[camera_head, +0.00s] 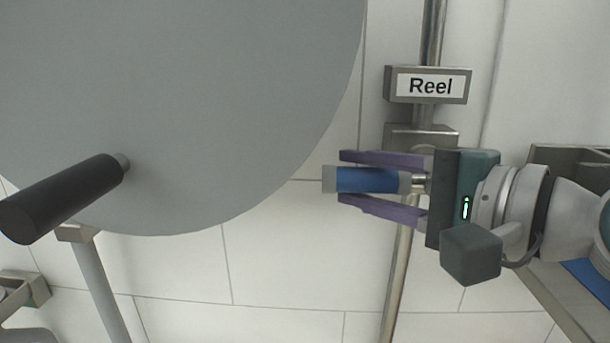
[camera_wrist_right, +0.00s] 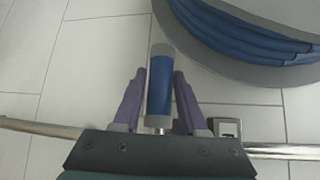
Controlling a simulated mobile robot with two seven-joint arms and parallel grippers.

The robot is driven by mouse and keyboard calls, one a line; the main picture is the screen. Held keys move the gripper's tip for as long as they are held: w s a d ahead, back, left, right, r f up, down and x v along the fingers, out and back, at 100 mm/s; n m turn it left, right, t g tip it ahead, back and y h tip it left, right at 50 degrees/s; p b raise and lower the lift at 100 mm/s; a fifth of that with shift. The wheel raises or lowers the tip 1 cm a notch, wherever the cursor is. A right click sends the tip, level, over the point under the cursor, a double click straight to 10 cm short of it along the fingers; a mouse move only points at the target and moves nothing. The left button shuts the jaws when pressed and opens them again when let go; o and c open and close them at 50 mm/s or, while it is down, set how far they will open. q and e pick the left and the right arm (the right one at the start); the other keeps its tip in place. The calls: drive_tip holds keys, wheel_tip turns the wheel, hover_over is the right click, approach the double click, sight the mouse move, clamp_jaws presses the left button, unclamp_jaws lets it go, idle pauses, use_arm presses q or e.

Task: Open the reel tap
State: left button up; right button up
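The reel tap has a blue lever handle (camera_head: 368,180) with grey ends, pointing left from a metal valve body (camera_head: 420,136) on a vertical pipe, below a sign reading "Reel" (camera_head: 431,85). My right gripper (camera_head: 342,177) comes in from the right, its purple fingers above and below the handle. In the right wrist view the handle (camera_wrist_right: 159,88) lies between the two fingers (camera_wrist_right: 159,75), with a visible gap on each side. The fingers are open and look clear of it. My left gripper is not in view.
A large grey reel disc (camera_head: 230,110) with a black crank handle (camera_head: 62,198) fills the upper left. Blue hose (camera_wrist_right: 240,30) is wound on the reel in the wrist view. A metal pipe (camera_head: 396,285) runs down the tiled wall.

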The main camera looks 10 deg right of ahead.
clamp_jaws()
idle(1.0)
